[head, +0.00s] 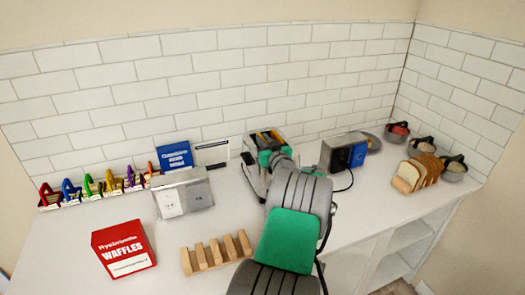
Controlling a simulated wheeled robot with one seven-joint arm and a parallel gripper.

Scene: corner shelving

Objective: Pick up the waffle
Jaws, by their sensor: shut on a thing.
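A silver and black toaster (252,178) stands against the back wall in the middle of the counter. A small yellow-brown piece, seemingly the waffle (265,137), shows at its top slots. My gripper (266,155) is at the toaster's top, at the end of my grey and green arm. It is shut on the waffle, but the arm hides most of the fingers and their contact. I cannot tell whether the waffle is still within the slot. A red box labelled WAFFLES (123,249) stands upright at the front left.
A wooden slotted rack (215,254) lies left of my arm. A silver appliance (183,193) and a row of coloured clips (95,187) stand at the left. A black and blue appliance (345,152), sliced bread (417,173) and several bowls (397,132) stand at the right.

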